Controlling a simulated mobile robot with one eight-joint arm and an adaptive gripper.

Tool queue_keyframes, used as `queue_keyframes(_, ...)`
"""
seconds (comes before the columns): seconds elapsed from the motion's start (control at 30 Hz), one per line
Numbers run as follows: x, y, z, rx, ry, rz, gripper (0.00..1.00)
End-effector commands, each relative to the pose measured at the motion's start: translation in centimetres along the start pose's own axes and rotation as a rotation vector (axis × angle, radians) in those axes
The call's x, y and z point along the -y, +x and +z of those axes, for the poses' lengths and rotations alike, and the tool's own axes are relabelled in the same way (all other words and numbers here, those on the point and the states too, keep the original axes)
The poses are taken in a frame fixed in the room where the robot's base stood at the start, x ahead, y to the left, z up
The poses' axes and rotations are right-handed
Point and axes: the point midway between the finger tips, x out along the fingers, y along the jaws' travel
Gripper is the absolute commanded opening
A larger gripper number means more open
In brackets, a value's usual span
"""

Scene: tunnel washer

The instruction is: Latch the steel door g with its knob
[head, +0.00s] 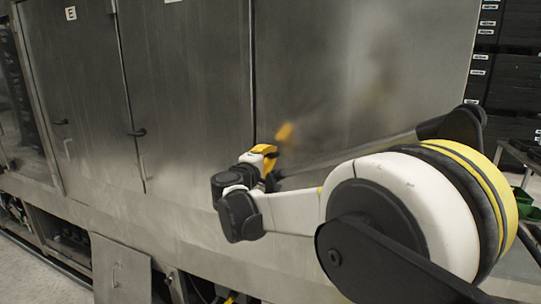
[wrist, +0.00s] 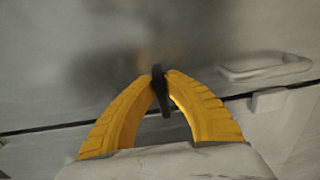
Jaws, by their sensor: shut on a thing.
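The steel door g (head: 365,75) appears to be the large brushed panel at the right in the head view; I see no letter on it. It looks flush with its neighbour there. My gripper (head: 266,152), with yellow fingers, is near the door's left edge, and its body hides the knob in this view. In the wrist view my gripper (wrist: 161,82) has its two fingertips closed on a small black knob (wrist: 158,96), which stands upright between them. A dark seam runs across the steel surface behind the fingers.
A neighbouring steel door (head: 190,80) with a black handle (head: 137,132) is to the left. Farther left is a door labelled E (head: 80,90). A lower panel (head: 121,270) stands below. Black stacked crates (head: 508,75) are at the far right.

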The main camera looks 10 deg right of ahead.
Motion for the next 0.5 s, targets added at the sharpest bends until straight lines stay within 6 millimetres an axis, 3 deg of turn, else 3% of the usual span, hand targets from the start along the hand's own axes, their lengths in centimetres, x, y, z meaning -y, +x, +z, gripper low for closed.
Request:
queue_keyframes(0.2,-0.03,0.02,-0.01,0.000,-0.001,0.000,0.00)
queue_keyframes(0.23,-0.03,0.02,-0.01,0.000,-0.001,0.000,0.15)
queue_keyframes(0.3,-0.03,0.02,-0.01,0.000,-0.001,0.000,0.32)
queue_keyframes(0.5,-0.02,0.01,-0.01,0.000,-0.001,0.000,0.32)
